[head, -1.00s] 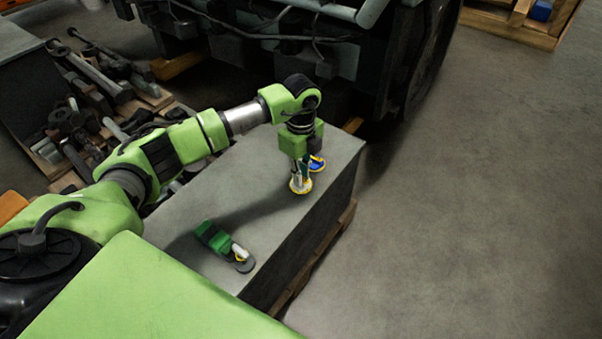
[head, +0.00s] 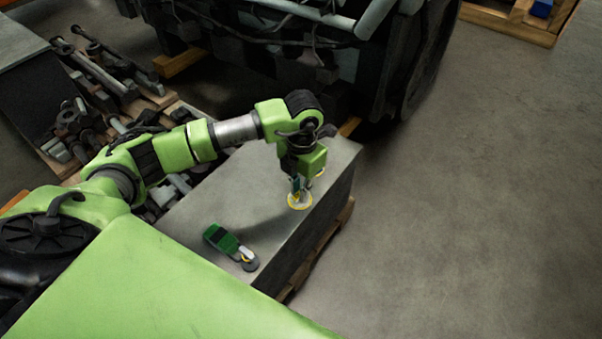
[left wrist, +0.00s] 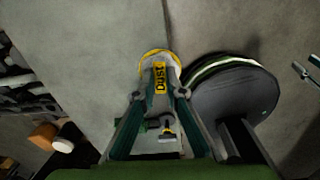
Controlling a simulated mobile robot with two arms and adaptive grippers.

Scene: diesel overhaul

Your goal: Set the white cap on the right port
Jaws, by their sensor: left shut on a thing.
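My left gripper (head: 299,190) points down over the right edge of the grey bench (head: 225,190). It is shut on a pale round cap with a yellow rim (head: 299,202), which I take as the white cap. In the left wrist view the cap (left wrist: 152,56) sits between the fingertips, with a yellow label reading DUST in front of it. I cannot make out the right port, or whether the cap touches anything. My right gripper is not in view.
A green tool with a grey disc (head: 222,240) lies on the near part of the bench. A dark round thing (left wrist: 240,100) shows right of the cap in the wrist view. The engine (head: 270,50) stands behind; metal parts lie at left. The floor at right is clear.

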